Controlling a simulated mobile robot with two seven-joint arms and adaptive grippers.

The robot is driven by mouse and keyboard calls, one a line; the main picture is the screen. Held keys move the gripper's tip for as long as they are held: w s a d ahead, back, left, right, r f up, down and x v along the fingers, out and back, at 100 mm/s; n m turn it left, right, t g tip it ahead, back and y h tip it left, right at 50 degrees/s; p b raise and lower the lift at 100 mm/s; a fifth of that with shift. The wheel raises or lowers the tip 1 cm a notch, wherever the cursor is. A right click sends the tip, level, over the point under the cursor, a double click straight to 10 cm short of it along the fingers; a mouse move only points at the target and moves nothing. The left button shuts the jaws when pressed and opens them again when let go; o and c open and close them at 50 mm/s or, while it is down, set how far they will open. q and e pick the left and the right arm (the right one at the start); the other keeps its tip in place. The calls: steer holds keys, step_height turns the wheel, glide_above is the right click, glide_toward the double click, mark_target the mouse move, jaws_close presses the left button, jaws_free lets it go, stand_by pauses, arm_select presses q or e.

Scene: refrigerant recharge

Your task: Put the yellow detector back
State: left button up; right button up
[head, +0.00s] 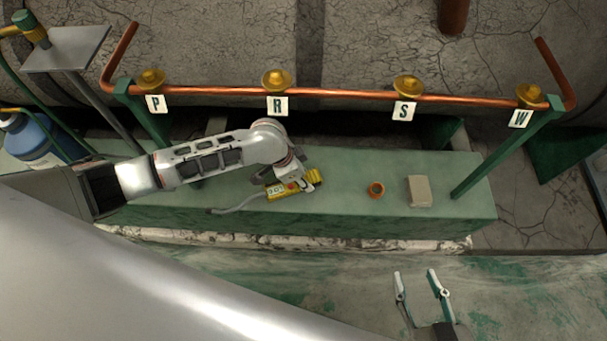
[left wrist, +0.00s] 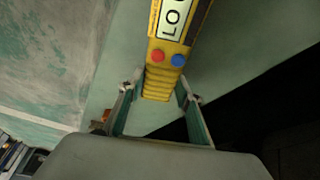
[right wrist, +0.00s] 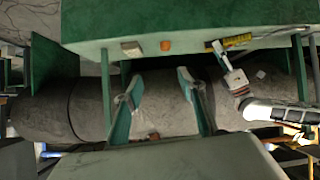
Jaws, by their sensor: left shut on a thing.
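The yellow detector (head: 284,190) is at the green bench top, with its display facing up and a grey hose or probe running off to the left. In the left wrist view the detector (left wrist: 172,45) shows part of its display, a red and a blue button, and a ribbed grip end. My left gripper (left wrist: 160,88) is shut on that ribbed end, one finger on each side. I cannot tell whether the detector touches the bench. My right gripper (head: 417,277) is open and empty, in front of the bench; its spread fingers also show in the right wrist view (right wrist: 158,80).
A blue cylinder (head: 38,140) stands at left. The bench's front strip is mostly clear.

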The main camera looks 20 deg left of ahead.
arm_select(q)
steer(key=shift+w+r, duration=0.15)
steer(key=shift+r, duration=0.1)
steer(key=shift+f, duration=0.1)
steer(key=o, duration=1)
steer(key=shift+f, duration=0.15)
